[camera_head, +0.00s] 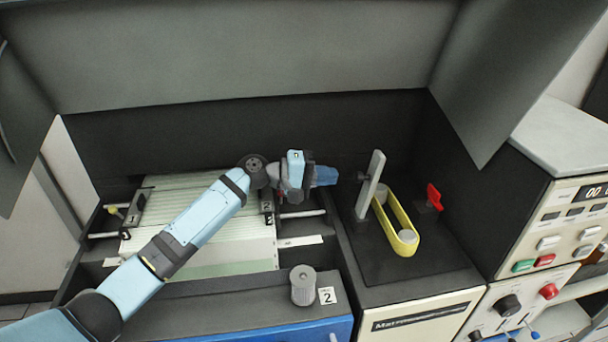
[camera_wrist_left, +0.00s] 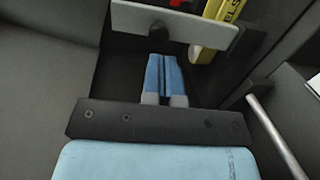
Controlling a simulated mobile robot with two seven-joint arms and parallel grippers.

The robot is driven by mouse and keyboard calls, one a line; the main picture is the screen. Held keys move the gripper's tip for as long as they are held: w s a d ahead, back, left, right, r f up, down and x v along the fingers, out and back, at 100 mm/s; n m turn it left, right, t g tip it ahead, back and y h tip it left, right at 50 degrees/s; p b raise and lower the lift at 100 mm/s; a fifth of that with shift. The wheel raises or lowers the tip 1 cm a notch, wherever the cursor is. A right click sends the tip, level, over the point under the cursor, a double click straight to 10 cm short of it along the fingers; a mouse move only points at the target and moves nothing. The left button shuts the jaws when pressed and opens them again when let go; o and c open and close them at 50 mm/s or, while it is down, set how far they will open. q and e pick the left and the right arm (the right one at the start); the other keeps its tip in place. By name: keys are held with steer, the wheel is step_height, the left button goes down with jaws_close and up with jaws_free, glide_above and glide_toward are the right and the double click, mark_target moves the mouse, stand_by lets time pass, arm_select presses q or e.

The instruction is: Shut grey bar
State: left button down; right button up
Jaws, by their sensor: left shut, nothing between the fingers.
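The grey bar (camera_head: 371,184) stands upright and slightly tilted on the black top of the right-hand unit, beside a yellow belt loop (camera_head: 405,232). A small dark knob (camera_head: 362,176) sticks out of its left face. In the wrist view the grey bar (camera_wrist_left: 195,28) crosses the top, with the knob (camera_wrist_left: 158,32) just ahead of my fingers. My left gripper (camera_head: 336,175) is shut and empty, its blue fingertips pointing right at the bar. The fingertips (camera_wrist_left: 164,56) look close to the knob; I cannot tell whether they touch. My right gripper is not in view.
A red lever (camera_head: 434,197) stands right of the yellow belt. A ribbed card bed (camera_head: 200,238) lies under my left arm, and a grey knob (camera_head: 303,285) stands in front. Dark walls and a raised lid (camera_head: 240,50) enclose the back.

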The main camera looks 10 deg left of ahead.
mark_target(355, 176)
arm_select(q)
steer(key=x, duration=0.2)
steer(key=shift+d, duration=0.35)
steer(key=shift+w+d+f, duration=0.1)
steer(key=shift+w+d, duration=0.2)
steer(key=shift+d, duration=0.3)
